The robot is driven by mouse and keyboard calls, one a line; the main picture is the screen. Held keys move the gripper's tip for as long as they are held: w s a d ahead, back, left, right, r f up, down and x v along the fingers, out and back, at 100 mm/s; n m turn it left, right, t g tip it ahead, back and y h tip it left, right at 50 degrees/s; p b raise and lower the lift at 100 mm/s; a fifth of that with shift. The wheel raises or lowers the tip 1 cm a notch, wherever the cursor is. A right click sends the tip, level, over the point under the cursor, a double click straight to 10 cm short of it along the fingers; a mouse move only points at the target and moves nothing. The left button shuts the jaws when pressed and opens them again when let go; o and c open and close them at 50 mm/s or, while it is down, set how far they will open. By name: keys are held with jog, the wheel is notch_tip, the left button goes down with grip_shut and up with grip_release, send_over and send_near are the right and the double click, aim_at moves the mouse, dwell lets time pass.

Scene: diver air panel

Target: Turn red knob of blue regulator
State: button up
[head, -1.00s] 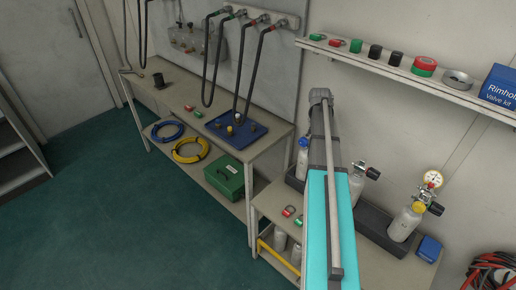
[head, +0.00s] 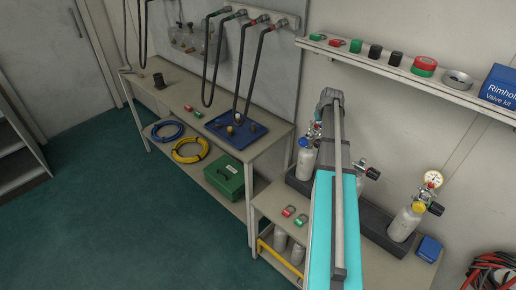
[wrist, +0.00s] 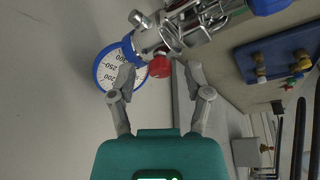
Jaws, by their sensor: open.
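In the wrist view, the blue regulator shows a blue-rimmed gauge (wrist: 106,72) with a white dial, joined to metal fittings. Its red knob (wrist: 160,66) faces my camera. My gripper (wrist: 160,70) is open, with one finger on each side of the red knob in the picture. No clear contact shows, and I cannot tell whether the fingertips reach fully around it. In the head view, the blue regulator (head: 304,142) is on the left bottle (head: 306,163), just left of my arm. My gripper is hidden there behind my arm.
More bottles stand in the dark rack, one with a yellow-collared gauge regulator (head: 419,207) at right. A shelf (head: 400,75) with tape rolls and a blue box (head: 499,88) runs above. A blue tray (head: 214,127) lies on the left bench.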

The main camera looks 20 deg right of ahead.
jog(key=shift+n+y, duration=0.3)
jog(key=shift+n, duration=0.6)
jog(key=shift+s+r+p, duration=0.1)
jog(key=shift+r+p, duration=0.35)
jog(key=p+v, duration=1.1)
jog(key=v, duration=0.1)
jog(key=s+a+f+g+b, duration=0.1)
jog(key=s+a+f+b, duration=0.1)
jog(key=a, duration=1.3)
jog(key=s+a+f+g+y+b, duration=0.1)
jog(key=a+f, duration=0.4)
jog(key=a, duration=1.1)
jog(key=shift+s+n+g+b, duration=0.35)
jog(key=shift+g+b, duration=0.15)
jog(key=shift+b, duration=0.8)
jog(key=shift+a, duration=0.1)
jog(key=s+a+f+b, duration=0.1)
jog(key=s+a, duration=0.3)
jog(key=a, duration=0.2)
jog(key=s+a+f+g+b, duration=0.1)
jog(key=s+a+f, duration=0.1)
jog(key=s+a, duration=0.2)
jog(key=a, duration=0.3)
jog(key=shift+s+a+h+b, duration=0.25)
jog(key=shift+s+h+b, duration=0.05)
jog(key=shift+s+b, duration=0.1)
